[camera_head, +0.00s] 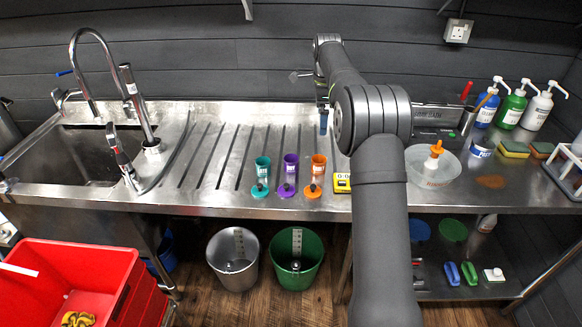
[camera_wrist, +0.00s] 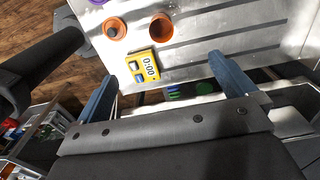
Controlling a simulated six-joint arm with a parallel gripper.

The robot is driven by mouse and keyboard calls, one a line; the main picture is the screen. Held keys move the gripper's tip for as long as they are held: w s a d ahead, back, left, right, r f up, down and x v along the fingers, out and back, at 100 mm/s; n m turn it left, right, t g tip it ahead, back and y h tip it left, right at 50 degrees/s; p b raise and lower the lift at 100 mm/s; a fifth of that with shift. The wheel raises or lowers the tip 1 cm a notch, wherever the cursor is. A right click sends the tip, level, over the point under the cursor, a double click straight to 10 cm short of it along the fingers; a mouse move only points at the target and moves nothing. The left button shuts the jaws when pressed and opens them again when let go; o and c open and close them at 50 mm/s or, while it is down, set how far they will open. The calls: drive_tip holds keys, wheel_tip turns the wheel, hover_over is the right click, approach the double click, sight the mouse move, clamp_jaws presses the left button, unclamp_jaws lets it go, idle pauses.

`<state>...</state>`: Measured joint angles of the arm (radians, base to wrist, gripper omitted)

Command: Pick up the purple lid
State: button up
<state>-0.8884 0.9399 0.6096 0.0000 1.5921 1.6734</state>
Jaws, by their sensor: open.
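The purple lid (camera_head: 286,190) lies on the steel drainboard near its front edge, in front of a purple cup (camera_head: 291,166). In the wrist view a purple sliver, probably the lid (camera_wrist: 97,1), is cut off by the top edge. My gripper (camera_wrist: 162,67) is open with its two blue fingers apart and nothing between them but a view of the worktop edge and floor area. In the head view one blue finger of my gripper (camera_head: 323,122) shows, behind and to the right of the lid, apart from it.
A teal cup (camera_head: 262,168) and teal lid (camera_head: 260,190) stand left of the purple pair; an orange cup (camera_head: 319,165) and orange lid (camera_head: 312,191) stand right. A yellow timer (camera_head: 342,183) is further right. The sink (camera_head: 75,155) is at left. The drainboard behind the cups is clear.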

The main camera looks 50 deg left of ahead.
drive_tip(key=c, duration=0.5)
drive_tip(key=shift+o, duration=0.2)
drive_tip(key=m, duration=0.7)
hover_over(287, 186)
wheel_tip(287, 186, down, 2)
wheel_tip(287, 186, down, 17)
drive_tip(key=shift+w+f, duration=0.1)
